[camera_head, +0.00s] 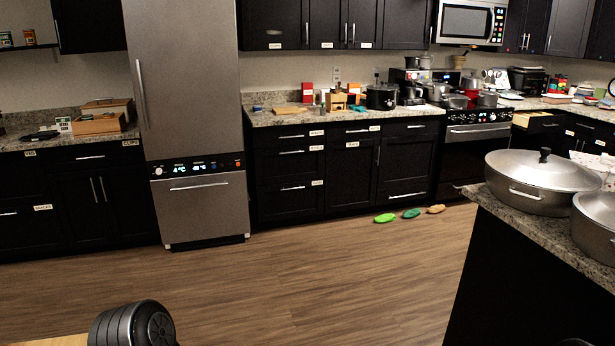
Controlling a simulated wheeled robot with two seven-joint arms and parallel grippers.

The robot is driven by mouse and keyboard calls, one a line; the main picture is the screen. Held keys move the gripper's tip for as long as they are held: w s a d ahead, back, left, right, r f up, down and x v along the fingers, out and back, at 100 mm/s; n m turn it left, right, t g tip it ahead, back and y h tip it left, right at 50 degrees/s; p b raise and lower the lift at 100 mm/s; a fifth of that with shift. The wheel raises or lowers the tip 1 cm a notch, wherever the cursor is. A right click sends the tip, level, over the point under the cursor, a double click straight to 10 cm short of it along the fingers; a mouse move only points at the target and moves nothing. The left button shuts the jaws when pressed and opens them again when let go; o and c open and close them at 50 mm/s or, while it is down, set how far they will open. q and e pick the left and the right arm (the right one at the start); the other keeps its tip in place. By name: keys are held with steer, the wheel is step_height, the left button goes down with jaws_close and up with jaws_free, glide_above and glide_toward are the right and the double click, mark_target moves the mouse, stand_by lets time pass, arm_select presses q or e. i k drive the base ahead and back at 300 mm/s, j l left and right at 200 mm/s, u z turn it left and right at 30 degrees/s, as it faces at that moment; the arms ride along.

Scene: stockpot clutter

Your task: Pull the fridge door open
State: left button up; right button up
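The fridge (195,95) is a tall grey steel unit against the back wall at the left. Its large upper door is shut, with a long vertical handle (141,94) near the door's left edge. Below are a control strip with lit displays (195,168) and a shut lower drawer with a horizontal handle (199,186). Neither of my grippers shows in the head view. A dark rounded part, probably one of my arm links, shows at the bottom left, well apart from the fridge.
The wooden floor (300,275) before the fridge is clear. An island counter (520,225) with large lidded pots (540,180) stands at the right. Green, teal and tan items (411,213) lie on the floor by the cabinets. Counters flank the fridge.

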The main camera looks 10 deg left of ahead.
mark_target(183, 55)
steer(key=i+j+u, duration=0.1)
steer(key=i+u, duration=0.3)
steer(key=i, duration=0.45)
steer(key=i+l+u, duration=0.15)
steer(key=i+u, duration=0.25)
steer(key=i, duration=0.4)
steer(key=i+j+z, duration=0.1)
steer(key=i, duration=0.4)
steer(key=i+j+z, duration=0.1)
steer(key=i, duration=0.4)
steer(key=i+j+z, duration=0.15)
steer(key=i+j, duration=0.2)
steer(key=i, duration=0.15)
steer(key=i+j+z, duration=0.1)
steer(key=i+j, duration=0.15)
steer(key=i, duration=0.25)
steer(key=i+j+z, duration=0.1)
steer(key=i+j, duration=0.5)
steer(key=j, duration=0.15)
steer(key=i+j, duration=0.25)
steer(key=j, duration=0.15)
steer(key=z, duration=0.05)
